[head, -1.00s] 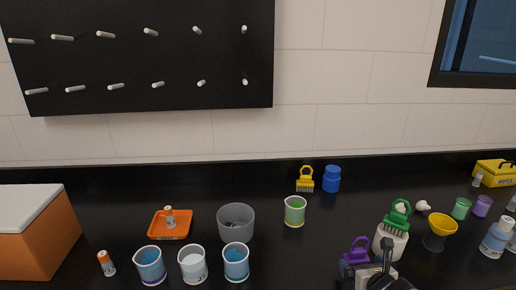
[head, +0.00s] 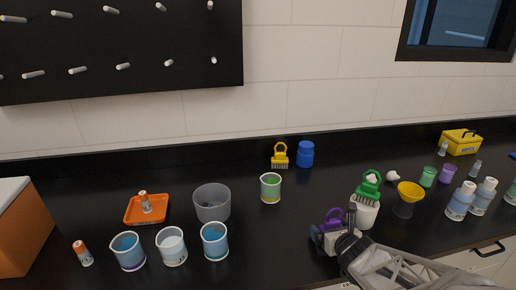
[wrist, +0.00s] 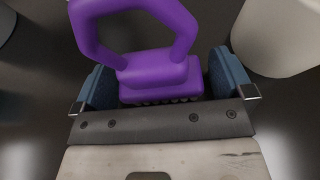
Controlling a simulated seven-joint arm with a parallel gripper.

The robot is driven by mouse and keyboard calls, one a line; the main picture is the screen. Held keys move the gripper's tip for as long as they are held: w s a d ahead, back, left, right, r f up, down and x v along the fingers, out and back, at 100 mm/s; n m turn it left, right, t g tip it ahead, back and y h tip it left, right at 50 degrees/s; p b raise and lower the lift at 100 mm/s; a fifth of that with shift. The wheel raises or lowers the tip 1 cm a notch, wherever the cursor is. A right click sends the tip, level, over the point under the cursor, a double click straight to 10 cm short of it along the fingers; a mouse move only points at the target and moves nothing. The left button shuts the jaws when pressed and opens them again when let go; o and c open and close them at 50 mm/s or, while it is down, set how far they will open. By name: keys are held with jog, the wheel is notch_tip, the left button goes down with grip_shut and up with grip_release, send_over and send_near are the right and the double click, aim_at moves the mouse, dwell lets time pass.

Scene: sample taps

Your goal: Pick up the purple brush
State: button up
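The purple brush (head: 332,218) has a looped handle above a short block. In the wrist view the brush (wrist: 160,72) is large and central, with its handle toward the top and pale bristles under the block. My gripper (head: 325,236) is at the brush, near the counter's front. In the wrist view the blue fingers of my gripper (wrist: 163,82) stand wide apart, one on each side of the block. In the head view my gripper hides the brush's lower part.
A white container (head: 363,212) with a green brush (head: 369,186) stands close right of my gripper. A yellow funnel-shaped cup (head: 408,194) is beyond it. Blue-filled beakers (head: 214,241) stand to the left. A yellow brush (head: 279,157) and blue jar (head: 305,153) stand farther back.

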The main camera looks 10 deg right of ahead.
aim_at(334, 223)
jog(key=c, duration=0.8)
jog(key=shift+r, duration=0.15)
jog(key=shift+r, duration=1.5)
jog(key=shift+s+r, duration=0.15)
jog(key=shift+s, duration=0.05)
jog(key=s+a+r, duration=0.1)
jog(key=s+a, duration=0.3)
jog(key=s, duration=1.1)
jog(key=shift+a+r, duration=0.2)
